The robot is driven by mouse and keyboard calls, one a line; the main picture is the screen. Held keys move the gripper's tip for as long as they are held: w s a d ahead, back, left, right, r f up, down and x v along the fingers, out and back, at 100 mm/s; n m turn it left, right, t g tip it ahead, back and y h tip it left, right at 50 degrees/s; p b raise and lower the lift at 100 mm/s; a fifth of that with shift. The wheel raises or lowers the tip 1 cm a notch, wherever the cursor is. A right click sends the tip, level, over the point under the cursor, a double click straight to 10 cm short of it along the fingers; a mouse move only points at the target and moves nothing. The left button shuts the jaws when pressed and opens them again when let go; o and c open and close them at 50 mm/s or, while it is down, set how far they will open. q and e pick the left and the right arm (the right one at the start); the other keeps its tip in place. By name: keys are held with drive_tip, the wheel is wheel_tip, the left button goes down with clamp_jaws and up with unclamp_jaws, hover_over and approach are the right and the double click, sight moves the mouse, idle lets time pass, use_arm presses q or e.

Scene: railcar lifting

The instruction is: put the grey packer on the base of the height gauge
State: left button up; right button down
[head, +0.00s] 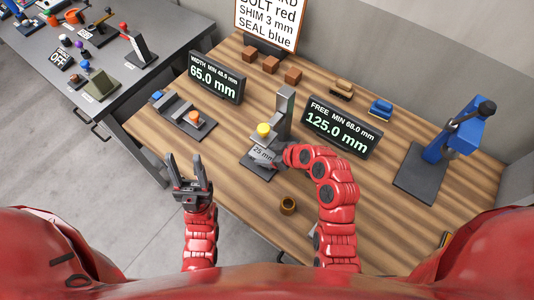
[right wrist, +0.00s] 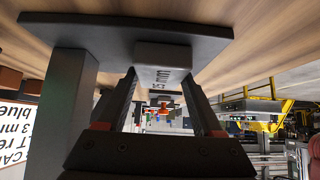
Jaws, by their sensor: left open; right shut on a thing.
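The grey packer (head: 263,154), marked 25 mm, is held at the height gauge in the head view. In the right wrist view, which is upside down, the packer (right wrist: 165,56) lies between my fingertips against the dark base of the height gauge (right wrist: 110,34); I cannot tell if it bears fully on it. The gauge's grey column (head: 284,112) stands just behind, with a yellow knob (head: 263,130) in front of it. My right gripper (head: 279,157) is shut on the packer. My left gripper (head: 189,192) is open and empty, off the table's front edge.
The height display (head: 342,127) reads 125.0 mm, right of the gauge. The width display (head: 216,78) reads 65.0 mm, behind the width gauge (head: 183,117). A brown ring (head: 288,205) lies in front. A blue press (head: 462,137) stands at right.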

drive_tip(key=shift+c, duration=0.2)
unclamp_jaws()
drive_tip(key=shift+r, duration=0.1)
drive_tip(key=shift+r+p, duration=0.15)
drive_tip(key=shift+p, duration=0.2)
drive_tip(key=b+v, duration=0.3)
drive_tip(key=v, duration=0.2)
drive_tip(key=shift+d, duration=0.2)
drive_tip(key=v, duration=0.6)
drive_tip(key=shift+s+r, duration=0.2)
drive_tip(key=shift+s, duration=0.05)
drive_tip(key=shift+d, duration=0.15)
